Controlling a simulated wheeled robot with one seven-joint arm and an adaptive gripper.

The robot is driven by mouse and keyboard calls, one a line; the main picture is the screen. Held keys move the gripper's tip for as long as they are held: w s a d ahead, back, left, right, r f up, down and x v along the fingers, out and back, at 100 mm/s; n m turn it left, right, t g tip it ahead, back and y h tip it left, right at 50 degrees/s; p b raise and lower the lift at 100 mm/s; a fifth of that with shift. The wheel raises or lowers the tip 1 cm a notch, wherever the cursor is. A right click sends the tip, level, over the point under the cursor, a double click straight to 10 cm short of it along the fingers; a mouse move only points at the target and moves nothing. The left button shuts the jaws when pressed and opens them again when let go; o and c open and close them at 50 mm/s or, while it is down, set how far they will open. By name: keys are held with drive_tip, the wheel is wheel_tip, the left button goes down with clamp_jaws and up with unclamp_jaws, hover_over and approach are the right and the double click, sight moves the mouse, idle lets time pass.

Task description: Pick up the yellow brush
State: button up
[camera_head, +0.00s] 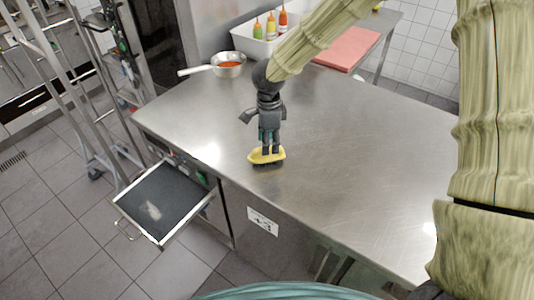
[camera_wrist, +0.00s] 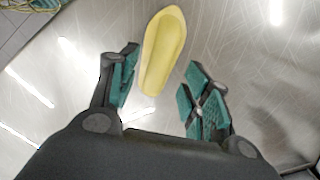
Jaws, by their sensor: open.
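The yellow brush (camera_head: 266,155) lies on the steel table near its front edge. In the wrist view the brush (camera_wrist: 163,48) shows as a long yellow shape lying lengthwise between and beyond the fingertips. My gripper (camera_head: 270,140) is directly above the brush, pointing down. In the wrist view my gripper (camera_wrist: 160,85) is open, with one green-padded finger on each side of the brush's near end. Whether the fingers touch the brush cannot be told. The brush's dark underside shows slightly in the head view.
The steel table (camera_head: 350,140) is clear around the brush. A pan with red contents (camera_head: 229,64), a white bin with several bottles (camera_head: 262,38) and a red board (camera_head: 348,48) are at the back. An open drawer (camera_head: 165,200) juts out at front left.

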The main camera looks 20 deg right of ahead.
drive_tip(key=shift+a+f+p, duration=0.1)
drive_tip(key=shift+f+p, duration=0.4)
drive_tip(key=shift+f, duration=1.25)
drive_tip(key=shift+s, duration=0.1)
clamp_jaws()
